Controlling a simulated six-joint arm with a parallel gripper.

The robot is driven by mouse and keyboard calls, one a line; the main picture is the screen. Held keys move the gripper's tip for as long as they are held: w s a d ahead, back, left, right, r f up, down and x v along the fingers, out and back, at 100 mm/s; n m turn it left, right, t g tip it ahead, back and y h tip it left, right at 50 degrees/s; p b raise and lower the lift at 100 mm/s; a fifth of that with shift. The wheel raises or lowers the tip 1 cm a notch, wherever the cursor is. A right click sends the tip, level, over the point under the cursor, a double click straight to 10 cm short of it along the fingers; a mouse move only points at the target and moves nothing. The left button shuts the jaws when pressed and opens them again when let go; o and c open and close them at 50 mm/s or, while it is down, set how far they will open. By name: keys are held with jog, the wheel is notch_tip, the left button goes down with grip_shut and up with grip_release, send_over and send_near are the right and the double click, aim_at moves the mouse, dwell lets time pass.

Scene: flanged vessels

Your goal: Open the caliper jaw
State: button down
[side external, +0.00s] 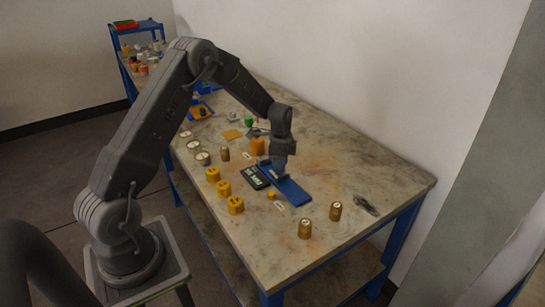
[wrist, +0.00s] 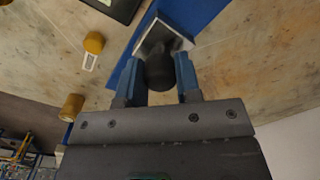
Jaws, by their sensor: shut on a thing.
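The caliper shows in the side view as a flat blue bar (side external: 292,191) lying on the table. In the wrist view the blue bar (wrist: 205,15) carries a silvery block (wrist: 165,34) with a dark round knob (wrist: 160,73) on its near side. My gripper (wrist: 161,62) has its two blue fingers on either side of the knob and is shut on it. In the side view my gripper (side external: 279,167) points down at the bar's upper end and hides part of it. The gap between the jaws cannot be made out.
A dark device with a lit display (side external: 255,177) lies left of the bar. Several yellow cylinders (side external: 224,188) stand further left, and two brass pieces (side external: 305,229) (side external: 335,211) stand toward the front. A small orange piece (side external: 271,195) and a white label (side external: 279,206) lie close by. The right of the table is mostly clear.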

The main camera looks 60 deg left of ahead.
jog(key=shift+d, duration=0.8)
jog(key=c, duration=0.8)
grip_release()
notch_tip(320, 180, up, 14)
